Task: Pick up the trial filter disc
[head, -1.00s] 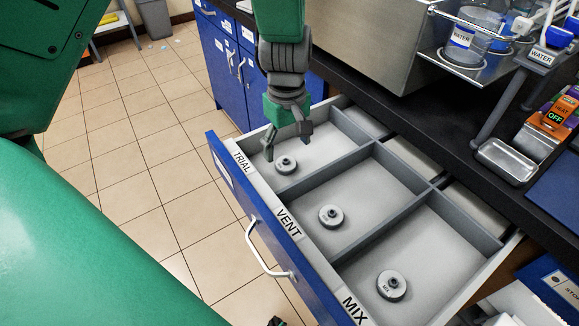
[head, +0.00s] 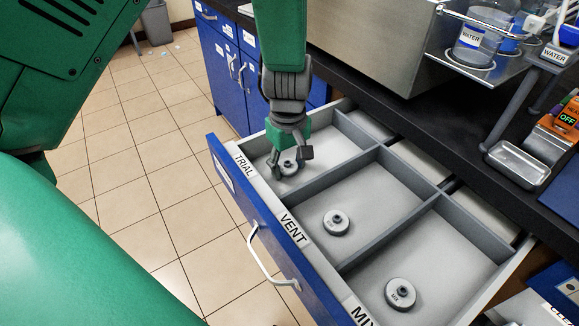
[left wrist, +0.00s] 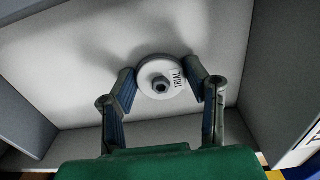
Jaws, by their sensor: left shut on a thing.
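The trial filter disc (head: 289,168) is a small round grey-white disc with a dark raised hub, in the drawer compartment labelled TRIAL. In the left wrist view the disc (left wrist: 149,88) shows its TRIAL label, with one finger at each side of its rim. My left gripper (head: 291,164) points down into that compartment and is shut on the disc. The disc appears to be at the compartment floor; I cannot tell any lift. In the head view the gripper partly hides it. My right gripper is not in view.
The open drawer (head: 290,252) has grey dividers. The VENT disc (head: 336,223) and MIX disc (head: 400,293) lie in their own compartments. Behind is a black counter with a water bottle (head: 472,42) and a metal tray (head: 518,165). Tiled floor is at left.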

